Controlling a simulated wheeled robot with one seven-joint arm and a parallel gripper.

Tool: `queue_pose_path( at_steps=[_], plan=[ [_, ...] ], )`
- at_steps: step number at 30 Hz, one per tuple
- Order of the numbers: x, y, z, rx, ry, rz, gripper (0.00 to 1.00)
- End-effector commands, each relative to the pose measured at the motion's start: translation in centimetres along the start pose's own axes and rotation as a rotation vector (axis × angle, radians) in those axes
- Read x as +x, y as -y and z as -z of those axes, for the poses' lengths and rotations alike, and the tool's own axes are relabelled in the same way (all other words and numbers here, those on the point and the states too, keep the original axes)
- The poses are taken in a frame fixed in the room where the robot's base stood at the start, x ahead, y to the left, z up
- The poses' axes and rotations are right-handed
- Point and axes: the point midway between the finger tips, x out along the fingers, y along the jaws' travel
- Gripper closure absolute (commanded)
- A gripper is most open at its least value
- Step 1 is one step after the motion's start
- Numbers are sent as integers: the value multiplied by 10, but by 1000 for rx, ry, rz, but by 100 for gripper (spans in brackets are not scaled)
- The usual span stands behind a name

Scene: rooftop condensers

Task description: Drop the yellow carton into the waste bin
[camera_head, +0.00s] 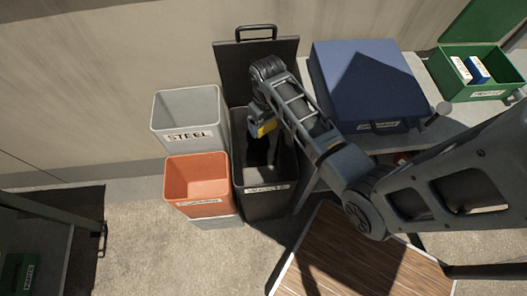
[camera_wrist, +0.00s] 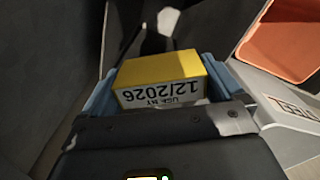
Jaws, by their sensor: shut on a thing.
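The yellow carton (camera_wrist: 160,78) has a white label with a printed date, seen upside down in the wrist view. My gripper (camera_wrist: 158,88) is shut on it, with a blue finger pad at each side. In the head view the carton (camera_head: 265,127) shows as a small yellow patch below my wrist. The waste bin (camera_head: 243,172) is black, with its lid (camera_head: 232,70) raised and leaning back toward the wall. The carton and my gripper are over the bin's opening. The bin's label is partly unreadable, and the exact height of the carton is hard to tell.
A grey bin marked STEEL (camera_head: 186,122) and an orange bin (camera_head: 197,180) stand left of the black bin. A closed blue case (camera_head: 365,80) lies on a table at right, beside an open green box (camera_head: 490,90). A brown wooden board (camera_head: 350,255) lies in front.

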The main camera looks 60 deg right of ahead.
Motion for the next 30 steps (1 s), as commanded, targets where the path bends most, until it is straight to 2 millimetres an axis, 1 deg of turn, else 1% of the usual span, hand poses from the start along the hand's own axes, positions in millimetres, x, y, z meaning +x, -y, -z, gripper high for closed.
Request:
queue_pose_path(
  at_steps=[1, 6, 10, 17, 18, 19, 20, 26, 30],
  plan=[
    [12, 0, 0, 1, 1, 0, 35],
    [28, 0, 0, 0, 0, 0, 35],
    [32, 0, 0, 0, 0, 0, 35],
    [30, 0, 0, 0, 0, 0, 35],
    [30, 0, 0, 0, 0, 0, 5],
    [30, 0, 0, 0, 0, 0, 2],
    [30, 0, 0, 0, 0, 0, 0],
    [30, 0, 0, 0, 0, 0, 0],
    [22, 0, 0, -1, -1, 0, 0]
  ],
)
